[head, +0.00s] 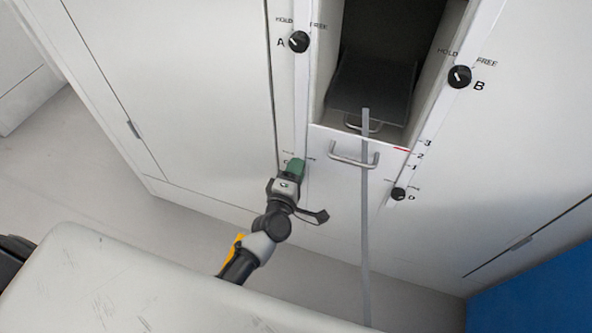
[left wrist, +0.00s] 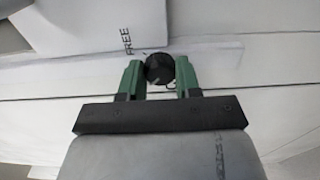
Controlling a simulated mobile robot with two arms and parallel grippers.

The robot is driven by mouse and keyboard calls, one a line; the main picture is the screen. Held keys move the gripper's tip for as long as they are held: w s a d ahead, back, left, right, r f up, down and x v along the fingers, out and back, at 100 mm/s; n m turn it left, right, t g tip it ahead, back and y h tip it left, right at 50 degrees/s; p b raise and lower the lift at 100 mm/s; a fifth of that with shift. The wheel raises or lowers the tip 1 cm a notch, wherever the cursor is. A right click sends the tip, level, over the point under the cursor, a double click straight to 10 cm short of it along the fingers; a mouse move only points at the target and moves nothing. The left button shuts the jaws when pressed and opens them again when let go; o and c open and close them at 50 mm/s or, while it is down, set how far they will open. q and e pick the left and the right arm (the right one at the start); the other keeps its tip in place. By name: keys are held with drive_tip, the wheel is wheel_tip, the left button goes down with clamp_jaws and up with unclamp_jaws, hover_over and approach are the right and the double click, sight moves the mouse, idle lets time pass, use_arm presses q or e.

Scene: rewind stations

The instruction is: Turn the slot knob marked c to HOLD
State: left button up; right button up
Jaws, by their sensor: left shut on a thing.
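The black slot knob marked c (left wrist: 159,68) shows in the left wrist view between the two green fingers of my left gripper (left wrist: 159,80). The gripper is shut on it. The word FREE is printed up and left of the knob there; the HOLD label is not readable, and I cannot tell where the knob points. In the head view my left gripper (head: 296,166) reaches up to the white panel edge left of the drawer and hides this knob. Part of its letter shows just left of the fingers. My right gripper is not in view.
Knob A (head: 299,41), knob B (head: 459,77) and knob D (head: 398,194) sit on the white frame around the open slot. A drawer handle (head: 355,154) sticks out near my gripper. A grey strap (head: 365,220) hangs down. A blue panel (head: 540,295) is at lower right.

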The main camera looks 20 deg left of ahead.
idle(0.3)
use_arm(q)
drive_tip(key=o, duration=0.9)
drive_tip(key=shift+o, duration=0.2)
drive_tip(key=shift+s, duration=0.15)
drive_tip(key=s, duration=1)
drive_tip(key=shift+s+a, duration=0.2)
drive_tip(key=shift+s, duration=0.1)
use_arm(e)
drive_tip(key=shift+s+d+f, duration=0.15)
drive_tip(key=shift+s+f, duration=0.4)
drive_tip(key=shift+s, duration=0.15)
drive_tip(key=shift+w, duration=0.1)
